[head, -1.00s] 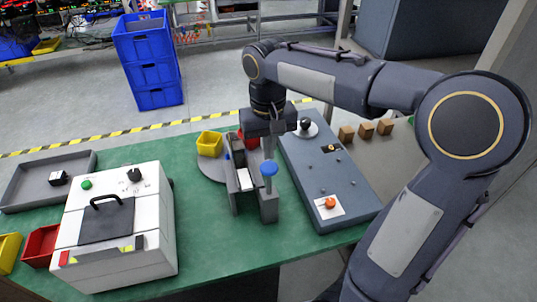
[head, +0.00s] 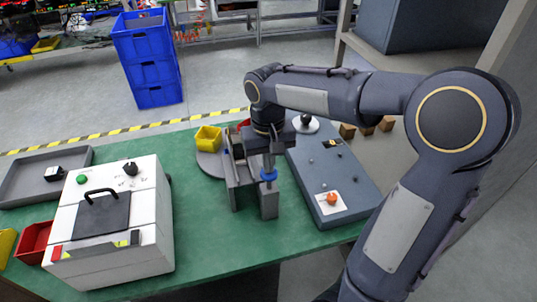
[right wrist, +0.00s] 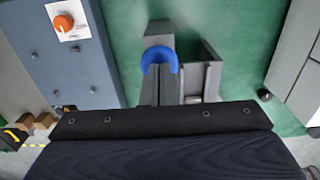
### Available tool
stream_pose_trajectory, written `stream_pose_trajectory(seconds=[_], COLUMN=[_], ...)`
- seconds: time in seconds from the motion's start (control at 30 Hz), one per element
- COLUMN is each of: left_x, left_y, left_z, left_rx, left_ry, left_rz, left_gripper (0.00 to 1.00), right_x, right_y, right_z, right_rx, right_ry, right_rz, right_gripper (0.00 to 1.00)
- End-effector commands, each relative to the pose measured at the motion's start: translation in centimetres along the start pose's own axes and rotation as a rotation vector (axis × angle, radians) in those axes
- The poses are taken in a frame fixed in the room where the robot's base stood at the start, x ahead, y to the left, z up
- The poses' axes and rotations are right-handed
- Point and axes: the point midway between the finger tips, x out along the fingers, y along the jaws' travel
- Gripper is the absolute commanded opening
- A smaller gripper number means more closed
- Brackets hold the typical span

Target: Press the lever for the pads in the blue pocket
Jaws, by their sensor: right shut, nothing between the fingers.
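The lever's blue knob (head: 268,175) stands on a grey post (head: 269,205) at the front of a grey dispenser (head: 240,188). My right gripper (head: 268,163) is shut and empty, pointing down directly over the knob, and appears to touch it. The knob sits close to the top of the post. The blue knob also shows in the right wrist view (right wrist: 158,57), beside the dispenser's channel. A grey disc (head: 207,165) with a yellow bin (head: 208,138) lies behind the dispenser. The blue pocket is largely hidden behind my gripper and the dispenser. My left gripper is out of view.
A blue-grey control box (head: 335,180) with an orange knob (head: 332,199) stands close on the right. A white machine (head: 120,235) stands on the left, with a grey tray (head: 35,185) behind it. Green tabletop is clear between machine and dispenser.

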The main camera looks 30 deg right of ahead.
Motion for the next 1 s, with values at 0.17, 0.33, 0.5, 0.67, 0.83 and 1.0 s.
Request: stream_pose_trajectory(seconds=[0.17,0.33,0.5,0.67,0.83,1.0], left_x=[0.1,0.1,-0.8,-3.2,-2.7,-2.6], left_y=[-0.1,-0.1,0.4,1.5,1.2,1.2], left_z=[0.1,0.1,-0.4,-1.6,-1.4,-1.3], left_rx=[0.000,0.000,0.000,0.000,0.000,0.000], left_ry=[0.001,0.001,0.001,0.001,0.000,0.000], left_rz=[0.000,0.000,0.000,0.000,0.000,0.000], left_gripper=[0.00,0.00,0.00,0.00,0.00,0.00], right_x=[0.7,0.8,-0.5,-3.7,-6.9,-10.7], right_y=[0.0,0.0,0.1,0.3,0.4,0.3], right_z=[0.1,0.2,0.1,-0.4,-0.7,-0.7], right_rx=[0.000,0.000,0.000,-0.001,0.000,-0.001], right_ry=[-0.007,-0.010,-0.010,-0.002,0.010,0.010], right_rz=[0.001,0.002,0.002,0.000,-0.003,-0.002], right_gripper=[0.00,0.00,0.00,0.00,0.00,0.00])
